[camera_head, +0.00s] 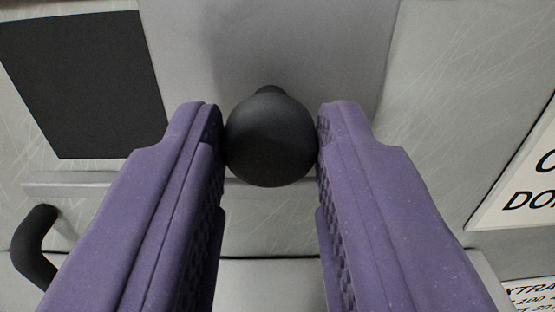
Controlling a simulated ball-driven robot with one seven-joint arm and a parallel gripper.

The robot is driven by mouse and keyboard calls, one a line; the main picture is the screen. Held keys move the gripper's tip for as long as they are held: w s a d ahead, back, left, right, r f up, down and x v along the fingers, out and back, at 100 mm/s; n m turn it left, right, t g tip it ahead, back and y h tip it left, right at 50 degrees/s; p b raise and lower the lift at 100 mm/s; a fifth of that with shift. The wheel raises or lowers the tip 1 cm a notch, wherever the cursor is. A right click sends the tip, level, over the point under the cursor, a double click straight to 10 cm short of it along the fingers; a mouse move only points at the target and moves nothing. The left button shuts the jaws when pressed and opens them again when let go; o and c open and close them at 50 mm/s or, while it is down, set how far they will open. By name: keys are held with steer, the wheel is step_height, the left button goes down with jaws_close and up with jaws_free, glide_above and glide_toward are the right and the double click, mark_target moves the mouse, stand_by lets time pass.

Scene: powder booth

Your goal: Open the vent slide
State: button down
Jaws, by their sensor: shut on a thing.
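The vent slide (300,45) looks like a plain grey plate at the top middle of the view, with a round black knob (270,140) on its front. My gripper (270,143) has its two purple fingers on either side of the knob, and both fingertips touch it. It is shut on the knob. A dark square opening or panel (85,85) lies to the left of the plate; I cannot tell which it is. The plate's upper end is out of view, and my fingers hide parts of the wall below.
A grey ledge or rail (75,185) runs across below the plate. A curved black handle (35,245) sticks out at the lower left. A white sign with black letters (520,190) is at the right, and another printed label (530,297) is at the lower right.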

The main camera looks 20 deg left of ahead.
steer(key=c, duration=0.8)
jaws_free()
steer(key=shift+d, duration=0.1)
steer(key=b+v, duration=0.2)
steer(key=v, duration=0.5)
steer(key=shift+s+d+r, duration=0.1)
steer(key=shift+s, duration=0.3)
steer(key=s+d+f+m+h+b, duration=0.1)
steer(key=s+d+b, duration=0.3)
steer(key=b, duration=0.6)
steer(key=s+d+f+m+g+h+b, duration=0.1)
steer(key=s+d+h+b, duration=0.1)
steer(key=s+d+b, duration=0.3)
steer(key=s+d+f+m+g+h+b, duration=0.1)
steer(key=s+d+b, duration=0.3)
steer(key=s+b, duration=0.5)
steer(key=shift+s+d+f+h+b, duration=0.3)
steer(key=shift+f+h+b, duration=0.2)
steer(key=shift+b, duration=2.45)
